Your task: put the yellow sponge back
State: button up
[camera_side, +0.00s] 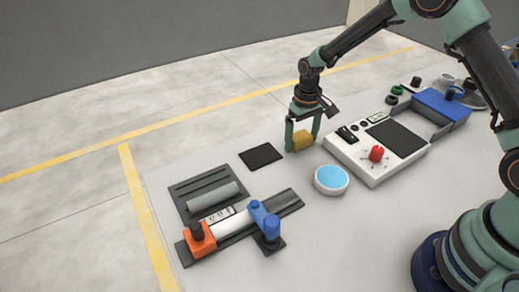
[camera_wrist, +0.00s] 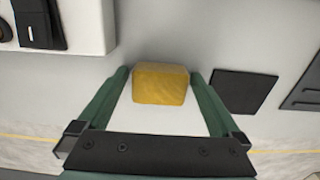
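The yellow sponge (camera_side: 302,141) is between the two green fingers of my gripper (camera_side: 303,142), low over the pale table. In the wrist view the sponge (camera_wrist: 160,85) sits between the fingertips (camera_wrist: 160,76), with a narrow strip of table showing beside it, so the fingers look open around it. I cannot tell whether the sponge rests on the table or is slightly above it. A bare dark square pad (camera_side: 261,156) lies to the left of the gripper; it also shows at the right in the wrist view (camera_wrist: 243,91).
A round white dish with a blue top (camera_side: 331,180) stands in front of the gripper. A white box with a red knob (camera_side: 376,154) is close on the right. A grey rack (camera_side: 206,189) and a pipe fixture with orange and blue clamps (camera_side: 231,228) lie at front left.

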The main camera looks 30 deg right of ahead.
aim_at(302, 137)
notch_tip(302, 137, up, 12)
jog(key=r, duration=0.1)
jog(key=s+d+r+t, duration=0.1)
jog(key=s+r+t, duration=0.2)
jog(key=s+r, duration=0.6)
jog(key=s+d+r+t, duration=0.1)
jog(key=s+r+t, duration=0.1)
jog(key=s, duration=0.7)
jog(key=shift+s+d+r+t, duration=0.25)
jog(key=shift+s+r+t, duration=0.05)
jog(key=shift+s+r, duration=0.1)
dwell(0.8)
